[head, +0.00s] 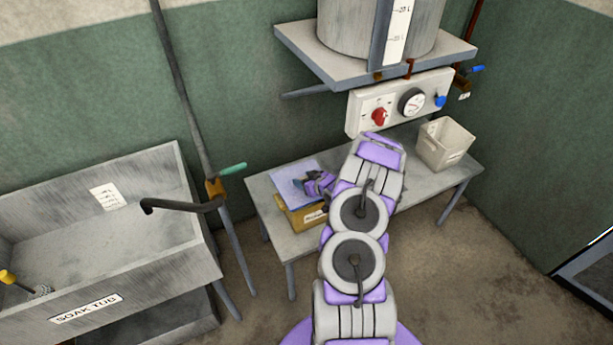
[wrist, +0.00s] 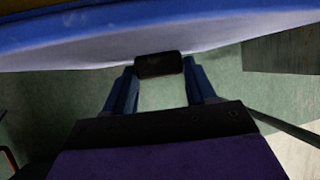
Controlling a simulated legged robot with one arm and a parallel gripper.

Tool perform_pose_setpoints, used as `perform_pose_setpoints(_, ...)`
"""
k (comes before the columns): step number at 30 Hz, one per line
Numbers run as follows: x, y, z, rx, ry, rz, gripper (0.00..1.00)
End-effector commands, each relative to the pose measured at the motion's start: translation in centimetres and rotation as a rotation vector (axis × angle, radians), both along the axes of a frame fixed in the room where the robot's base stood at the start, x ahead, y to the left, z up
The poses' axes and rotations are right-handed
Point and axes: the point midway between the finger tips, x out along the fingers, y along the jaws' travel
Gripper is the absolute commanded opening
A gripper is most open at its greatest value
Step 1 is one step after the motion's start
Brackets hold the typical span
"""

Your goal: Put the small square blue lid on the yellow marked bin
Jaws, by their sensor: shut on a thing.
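The square blue lid (head: 288,180) is over the yellow bin (head: 299,218) on the low table in the head view. From here I cannot tell whether it rests flush on the rim. My gripper (head: 311,183) is at the lid's right side, partly hidden by my arm. In the wrist view my gripper (wrist: 160,82) is shut on the dark handle of the lid (wrist: 70,50). The lid's pale face and blue edge fill the top of that view.
The low table (head: 261,193) also holds an open beige bin (head: 445,145) at its right end. A control panel (head: 400,103) and a shelf (head: 300,55) with a metal tank (head: 345,25) are above. A soak tub (head: 100,230) and a pipe (head: 185,90) stand to the left.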

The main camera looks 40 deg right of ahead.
Motion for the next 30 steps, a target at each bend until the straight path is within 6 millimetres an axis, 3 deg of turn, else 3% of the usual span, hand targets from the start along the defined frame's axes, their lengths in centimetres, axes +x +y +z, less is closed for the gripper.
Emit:
perform_pose_setpoints(8,0.02,-0.67,-0.45,0.002,-0.002,0.0,0.16)
perform_pose_setpoints(30,-0.25,0.22,-0.43,0.003,0.0,-0.001,0.16)
